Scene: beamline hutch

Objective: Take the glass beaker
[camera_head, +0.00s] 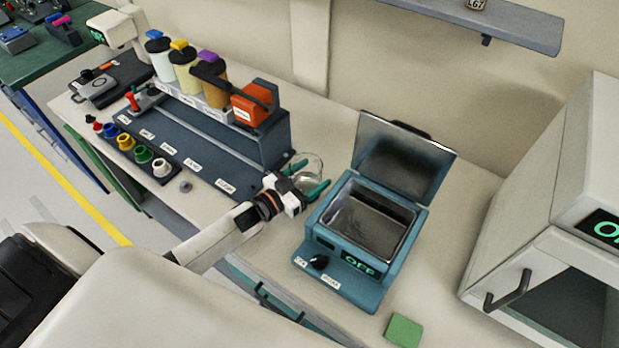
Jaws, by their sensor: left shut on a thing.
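The glass beaker (304,166) is clear and stands between the dark rack and the blue bath, at the middle of the bench in the head view. My left gripper (306,178) reaches in from the left, its green-tipped fingers on either side of the beaker. The gripper is shut on the beaker, and its white body hides the beaker's lower front. I cannot tell whether the beaker touches the bench. My right gripper is not in view.
Close right of the beaker is a blue bath (345,262) with its lid (402,160) raised and its display reading OFF. A dark rack (190,140) with bottles stands left. A white oven (545,240) is far right, and a green block (404,330) lies in front.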

